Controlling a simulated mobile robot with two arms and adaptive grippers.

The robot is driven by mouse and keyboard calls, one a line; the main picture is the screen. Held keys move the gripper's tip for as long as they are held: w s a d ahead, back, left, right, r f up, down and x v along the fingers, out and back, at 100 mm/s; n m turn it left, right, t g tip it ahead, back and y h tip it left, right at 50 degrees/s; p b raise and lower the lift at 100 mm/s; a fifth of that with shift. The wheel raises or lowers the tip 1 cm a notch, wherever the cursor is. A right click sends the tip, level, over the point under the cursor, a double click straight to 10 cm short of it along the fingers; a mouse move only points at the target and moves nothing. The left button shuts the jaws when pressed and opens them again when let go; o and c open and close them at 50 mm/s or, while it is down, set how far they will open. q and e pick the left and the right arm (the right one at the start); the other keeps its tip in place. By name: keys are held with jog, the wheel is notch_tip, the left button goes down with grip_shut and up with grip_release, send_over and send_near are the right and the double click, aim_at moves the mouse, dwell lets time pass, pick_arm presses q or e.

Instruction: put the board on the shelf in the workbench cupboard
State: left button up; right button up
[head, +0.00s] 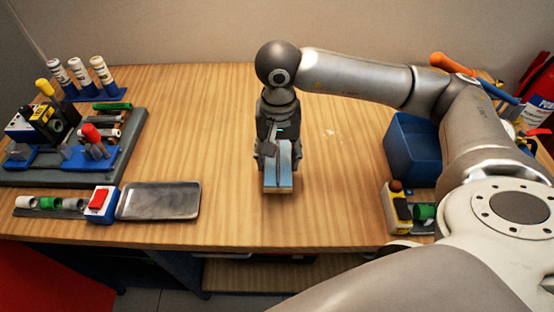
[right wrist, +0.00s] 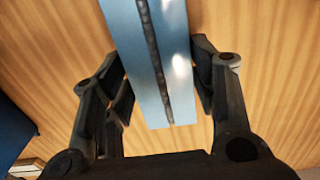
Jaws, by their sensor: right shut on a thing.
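The board (head: 278,176) is a narrow block with a pale blue top, a dark stripe down its middle and a wood-coloured front edge. My right gripper (head: 278,158) is over the middle of the workbench, pointing down, shut on the board. The right wrist view shows the board (right wrist: 160,60) between the two dark fingers (right wrist: 164,100). Whether it touches the bench top is hard to tell. Below the bench's front edge, part of a wooden shelf (head: 265,276) shows in the workbench cupboard; the bench top hides the rest. My left gripper is out of view.
The wooden bench top (head: 225,130) is clear around the board. At right stand a blue bin (head: 411,150) and a yellow-and-black device (head: 398,208), near my right arm.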

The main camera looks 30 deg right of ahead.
aim_at(277, 157)
jog(key=f, duration=0.1)
jog(key=f+p, duration=0.1)
jog(key=f, duration=0.1)
jog(key=shift+w+d, duration=0.1)
jog(key=shift+w, duration=0.3)
jog(key=shift+f, duration=0.55)
jog(key=shift+f, duration=0.2)
jog(key=o, duration=1.1)
jog(key=shift+r, duration=0.1)
jog(key=shift+o, duration=0.2)
